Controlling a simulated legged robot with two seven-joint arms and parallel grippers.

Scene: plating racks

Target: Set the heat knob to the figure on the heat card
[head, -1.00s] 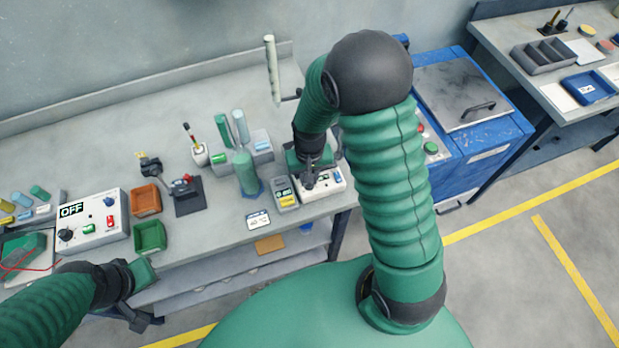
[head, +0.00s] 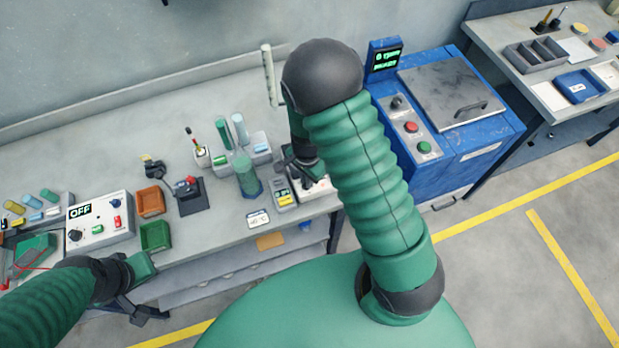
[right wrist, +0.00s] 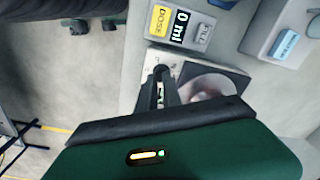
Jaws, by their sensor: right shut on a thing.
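My right gripper (head: 308,178) reaches down over a white box (head: 318,194) near the front edge of the bench. In the right wrist view its dark fingers (right wrist: 161,78) are shut on a small dark knob on the white box (right wrist: 158,57); the fingers hide most of the knob and its scale. A round grey plate (right wrist: 208,82) sits beside it on the box. A white card (head: 258,218) with small dark print lies at the bench's front edge; I cannot read it surely. My left gripper (head: 143,308) hangs in front of the bench, its jaw opening unclear.
Further left are orange (head: 150,201) and green (head: 156,236) trays and a box reading OFF (head: 98,222).

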